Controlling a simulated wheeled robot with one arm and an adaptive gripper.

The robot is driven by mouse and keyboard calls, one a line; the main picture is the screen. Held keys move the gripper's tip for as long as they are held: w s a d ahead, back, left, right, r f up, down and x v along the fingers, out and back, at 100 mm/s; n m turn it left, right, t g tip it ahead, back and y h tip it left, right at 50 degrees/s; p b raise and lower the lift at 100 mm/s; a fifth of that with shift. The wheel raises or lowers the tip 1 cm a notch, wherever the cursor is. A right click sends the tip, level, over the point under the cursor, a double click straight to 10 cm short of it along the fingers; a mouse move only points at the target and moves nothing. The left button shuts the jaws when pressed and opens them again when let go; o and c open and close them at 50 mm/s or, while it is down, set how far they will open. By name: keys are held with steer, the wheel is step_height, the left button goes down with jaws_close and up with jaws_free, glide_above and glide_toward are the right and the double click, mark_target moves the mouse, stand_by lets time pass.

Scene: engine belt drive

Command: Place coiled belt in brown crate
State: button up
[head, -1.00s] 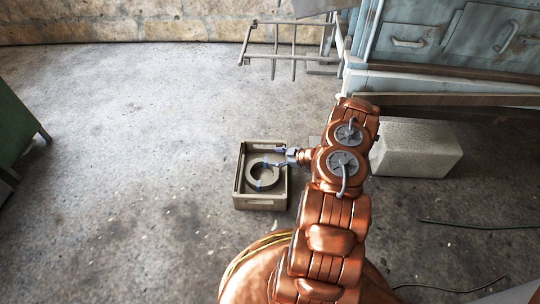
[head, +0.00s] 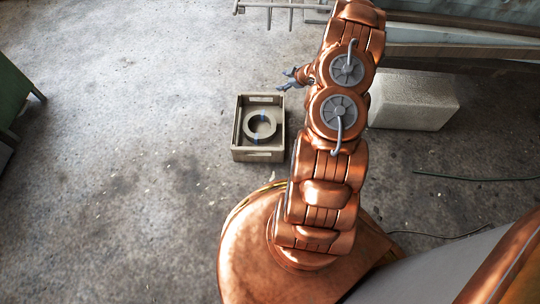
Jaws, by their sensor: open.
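The brown crate (head: 258,156) stands on the concrete floor left of my arm. The coiled belt (head: 248,126), a dark ring with blue bands, lies inside the crate, within its walls. My gripper (head: 287,79) is open and empty. It is beyond the crate's far right corner in the picture, apart from the belt and the crate. My arm hides part of the floor to the right of the crate.
A pale block (head: 412,100) stands on the floor right of my arm. A metal rack (head: 290,8) is at the top edge. A green cabinet (head: 14,97) is at the far left. Thin cables lie at the right. The floor left of the crate is clear.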

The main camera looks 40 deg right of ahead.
step_height(320, 180, up, 13)
steer(key=w+a+m+g+h, duration=0.1)
steer(key=a+m+g+h, duration=0.1)
steer(key=a+g+h, duration=0.15)
steer(key=s+a+r+m+g+h, duration=0.1)
steer(key=s+a+r+m+g, duration=0.15)
steer(key=s+a+r, duration=0.55)
steer(key=s+a+r+m+g+y, duration=0.1)
steer(key=s+a+r+g, duration=0.2)
steer(key=s+a, duration=1)
steer(key=s+a+r+m+g+y, duration=0.1)
steer(key=s+a+r, duration=0.8)
steer(key=s, duration=1)
steer(key=a+g+y, duration=0.1)
steer(key=a+g, duration=0.1)
steer(key=a, duration=0.2)
steer(key=shift+r+g, duration=0.15)
steer(key=shift+g, duration=0.15)
steer(key=shift+m, duration=0.25)
step_height(320, 180, up, 41)
steer(key=t+p, duration=0.1)
steer(key=p, duration=3.7)
steer(key=shift+w+d+f+t+p, duration=0.15)
steer(key=shift+w+f+t+p, duration=0.05)
steer(key=shift+w+t+p, duration=0.15)
